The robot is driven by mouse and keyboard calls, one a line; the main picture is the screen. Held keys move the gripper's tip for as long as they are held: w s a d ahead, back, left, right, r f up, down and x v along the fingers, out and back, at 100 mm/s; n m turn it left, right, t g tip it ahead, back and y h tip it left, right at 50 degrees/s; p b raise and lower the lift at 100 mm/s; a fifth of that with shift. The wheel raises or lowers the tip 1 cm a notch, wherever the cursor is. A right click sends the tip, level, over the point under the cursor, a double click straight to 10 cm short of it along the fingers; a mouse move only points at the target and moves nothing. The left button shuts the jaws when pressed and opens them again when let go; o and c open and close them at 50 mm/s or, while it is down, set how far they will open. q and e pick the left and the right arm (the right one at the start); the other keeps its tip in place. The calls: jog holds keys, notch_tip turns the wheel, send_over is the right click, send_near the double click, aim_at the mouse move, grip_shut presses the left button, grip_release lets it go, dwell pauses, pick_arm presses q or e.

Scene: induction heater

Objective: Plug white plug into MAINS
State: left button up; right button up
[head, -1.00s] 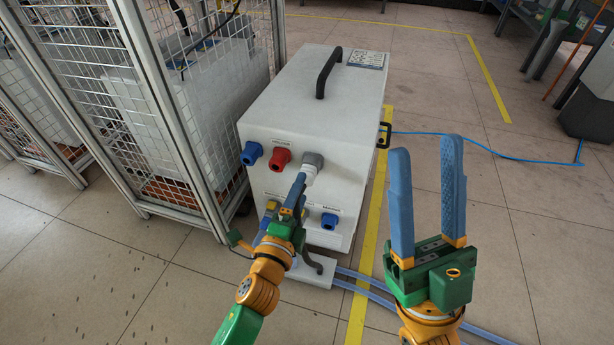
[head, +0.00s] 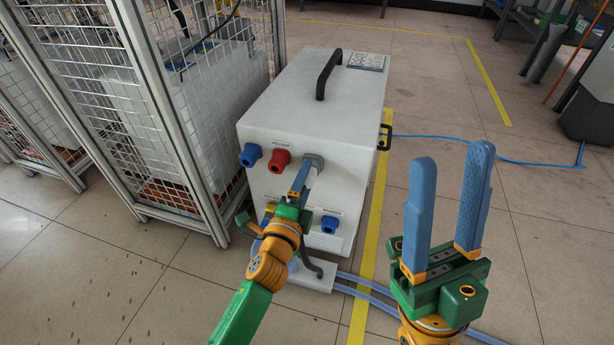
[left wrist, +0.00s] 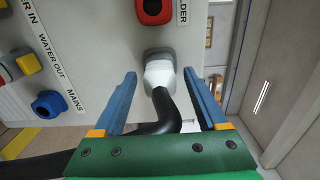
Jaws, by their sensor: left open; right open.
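The white plug (left wrist: 159,75) sits against the grey round fitting (left wrist: 158,54) on the front of the white box. A black cable bends away from it. My left gripper (left wrist: 160,73) is open, with one blue finger on each side of the plug and gaps showing. In the head view my left gripper (head: 302,178) largely hides the plug below the grey fitting (head: 314,161). The MAINS label (left wrist: 76,100) stands beside a blue socket (left wrist: 47,103), which is at the panel's lower right in the head view (head: 330,224). My right gripper (head: 449,165) is open and empty over the floor.
A red connector (head: 279,160) and a blue one (head: 251,155) stick out left of the grey fitting. A wire cage (head: 165,120) stands close on the left. Blue hoses (head: 365,295) run from a low white base (head: 313,278). Floor to the right is mostly clear.

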dwell(0.7)
pick_arm(q)
grip_shut()
jog(key=shift+s, duration=0.15)
jog(key=shift+p+v, duration=1.1)
jog(key=shift+v, duration=1.75)
